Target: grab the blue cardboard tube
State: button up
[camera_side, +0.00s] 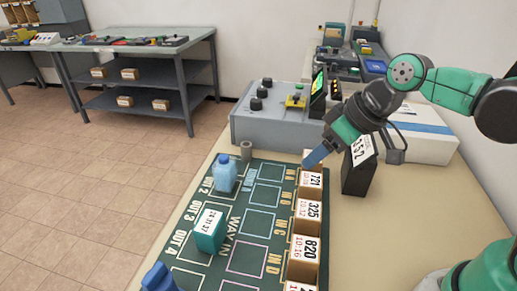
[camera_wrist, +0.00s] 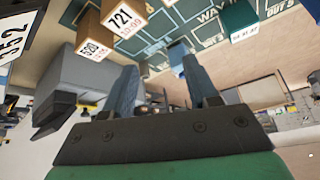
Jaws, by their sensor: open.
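I cannot clearly make out a blue cardboard tube. Another blue object (camera_side: 158,278), cut off by the bottom edge of the side view, cannot be identified. My gripper (camera_side: 312,160) points down and left above the far right corner of the mat, beside the box marked 721 (camera_side: 311,180). In the wrist view its two blue-grey fingers (camera_wrist: 160,72) are apart, with nothing held between them.
Several numbered boxes line the mat's right side, including box 325 (camera_side: 308,214) and box 820 (camera_side: 304,249). A teal box (camera_side: 208,231) sits on the left. A black box (camera_side: 359,166) stands right of my gripper. A grey control console (camera_side: 270,122) is behind the mat.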

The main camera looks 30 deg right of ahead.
jog(key=w+a+n+g+y, duration=0.3)
jog(key=a+n+g+y, duration=0.2)
jog(key=a+n, duration=0.6)
jog(key=n+g+y, duration=0.2)
jog(key=n+g, duration=0.1)
send_near(156, 268)
jog(key=shift+w+d+f, duration=0.95)
jog(key=shift+w+f, duration=0.2)
jog(key=shift+w, duration=0.1)
jog(key=a+n+g, duration=0.1)
jog(key=n, duration=0.1)
jog(key=s+a+f+n+g+y, duration=0.1)
jog(key=a+n, duration=0.1)
jog(key=a+f+n+g, duration=0.1)
jog(key=shift+s+a+n+g+y, duration=0.25)
jog(key=shift+s+n+g+y, duration=0.05)
jog(key=shift+n+g, duration=0.1)
jog(key=shift+s+a+f+n+g, duration=0.3)
jog(key=shift+a+n+g, duration=0.15)
jog(key=shift+n, duration=0.15)
jog(key=shift+x, duration=2.65)
jog(key=shift+a+r, duration=0.1)
jog(key=shift+r, duration=0.05)
grip_shut()
